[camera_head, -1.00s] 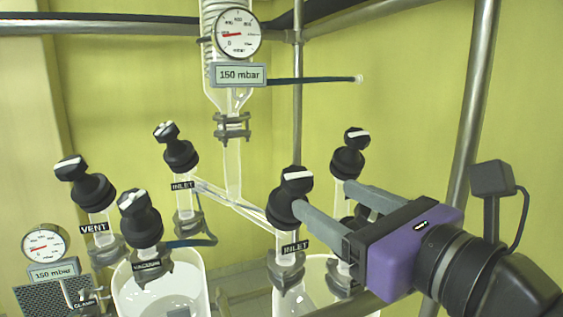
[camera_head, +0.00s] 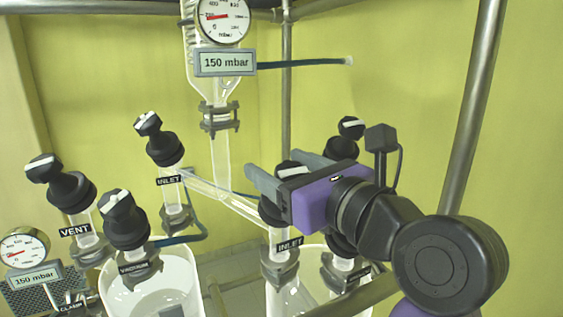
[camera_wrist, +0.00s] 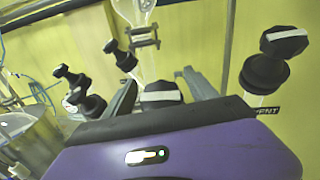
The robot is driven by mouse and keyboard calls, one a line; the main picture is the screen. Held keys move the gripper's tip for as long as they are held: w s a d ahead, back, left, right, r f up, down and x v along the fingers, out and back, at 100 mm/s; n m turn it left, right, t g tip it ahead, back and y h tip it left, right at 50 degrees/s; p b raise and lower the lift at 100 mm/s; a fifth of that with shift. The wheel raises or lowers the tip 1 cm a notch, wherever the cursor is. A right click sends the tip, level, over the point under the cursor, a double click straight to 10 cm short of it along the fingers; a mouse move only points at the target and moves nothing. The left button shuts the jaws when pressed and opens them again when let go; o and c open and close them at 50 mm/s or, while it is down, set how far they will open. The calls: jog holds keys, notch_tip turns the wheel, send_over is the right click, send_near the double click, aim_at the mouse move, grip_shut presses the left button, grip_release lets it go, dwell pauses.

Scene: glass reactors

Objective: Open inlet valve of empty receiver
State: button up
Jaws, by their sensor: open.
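Two glass receivers stand below the forked glass tube. The right inlet valve (camera_head: 275,212) is black with a white bar on its cap and sits above its INLET label (camera_head: 290,244). My gripper (camera_head: 277,164) is open at this valve's cap and hides part of it. In the wrist view the cap (camera_wrist: 160,93) lies between the two fingers (camera_wrist: 158,80); I cannot tell whether they touch it. The left inlet valve (camera_head: 163,148) stands on the left receiver (camera_head: 193,283).
Another black valve (camera_head: 342,145) stands behind my gripper. A gauge with a 150 mbar display (camera_head: 226,62) hangs above. A metal post (camera_head: 478,100) rises at right.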

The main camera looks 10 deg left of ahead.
jog(key=shift+c, duration=0.5)
jog(key=c, duration=1.3)
jog(key=shift+n+g+y, duration=0.3)
jog(key=shift+n+y, duration=0.1)
jog(key=shift+n, duration=0.1)
